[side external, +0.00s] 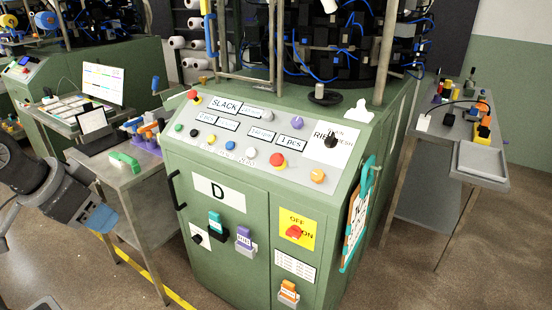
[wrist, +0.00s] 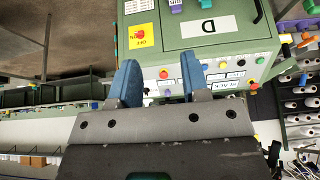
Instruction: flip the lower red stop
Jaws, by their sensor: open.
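The green machine cabinet (side external: 225,252) has a sloping control panel. A red mushroom button (side external: 277,159) sits near the panel's front edge, the lower of two red ones; it also shows in the wrist view (wrist: 164,74), between my fingers in the picture. The other red button (side external: 194,96) is at the panel's upper left. A red rotary switch (side external: 295,231) is on a yellow plate on the cabinet front. My gripper (side external: 103,218) is at the left, well away from the cabinet. Its blue fingers stand apart and empty in the wrist view (wrist: 158,66).
A side table (side external: 140,180) with a green handle-like part stands between my gripper and the cabinet. Purple and orange tags hang on the cabinet front. A teal-edged clipboard (side external: 355,220) hangs on its right side. A grey table with a tray (side external: 482,160) stands at right.

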